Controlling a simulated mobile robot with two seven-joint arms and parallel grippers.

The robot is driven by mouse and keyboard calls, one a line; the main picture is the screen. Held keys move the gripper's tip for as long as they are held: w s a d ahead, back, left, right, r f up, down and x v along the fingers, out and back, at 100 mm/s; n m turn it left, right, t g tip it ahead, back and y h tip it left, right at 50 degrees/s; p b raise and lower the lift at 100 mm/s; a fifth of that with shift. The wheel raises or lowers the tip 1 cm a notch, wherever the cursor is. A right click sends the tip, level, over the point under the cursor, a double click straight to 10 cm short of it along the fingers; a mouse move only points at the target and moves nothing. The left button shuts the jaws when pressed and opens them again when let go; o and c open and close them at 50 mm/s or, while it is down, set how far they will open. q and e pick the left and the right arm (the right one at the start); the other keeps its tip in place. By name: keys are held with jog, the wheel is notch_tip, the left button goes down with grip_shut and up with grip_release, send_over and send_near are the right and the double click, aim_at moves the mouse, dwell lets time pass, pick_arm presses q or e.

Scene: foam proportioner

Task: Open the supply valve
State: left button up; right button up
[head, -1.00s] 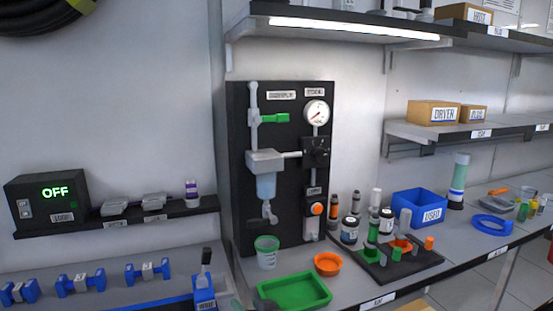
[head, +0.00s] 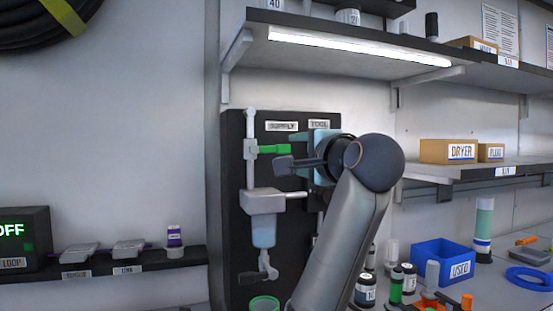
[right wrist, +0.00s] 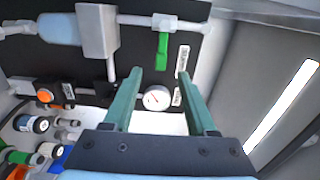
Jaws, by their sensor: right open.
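The supply valve's green handle (head: 274,149) lies horizontally on the pipe at the upper left of the black panel (head: 233,240), by the SUPPLY label (head: 282,126). My right gripper (head: 286,163) is in front of the panel, just right of and slightly below the handle in the head view. In the right wrist view the green handle (right wrist: 162,52) shows beyond the gap between the open, empty fingers (right wrist: 158,78), apart from them. The round gauge (right wrist: 157,97) shows between the fingers there; in the head view my right arm hides it. My left gripper is not in view.
A clear cup (head: 263,235) hangs below the grey block under the valve. A lit shelf (head: 355,50) overhangs the panel. Bottles and a blue bin (head: 441,262) stand on the bench at right. A black box reading OFF (head: 22,240) is at left.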

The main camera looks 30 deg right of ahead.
aim_at(277, 149)
jog(key=p+x, duration=0.1)
jog(key=x, duration=1.1)
jog(key=shift+w+r, duration=0.1)
jog(key=shift+r, duration=0.1)
jog(key=shift+c, duration=0.2)
grip_shut()
dwell(0.9)
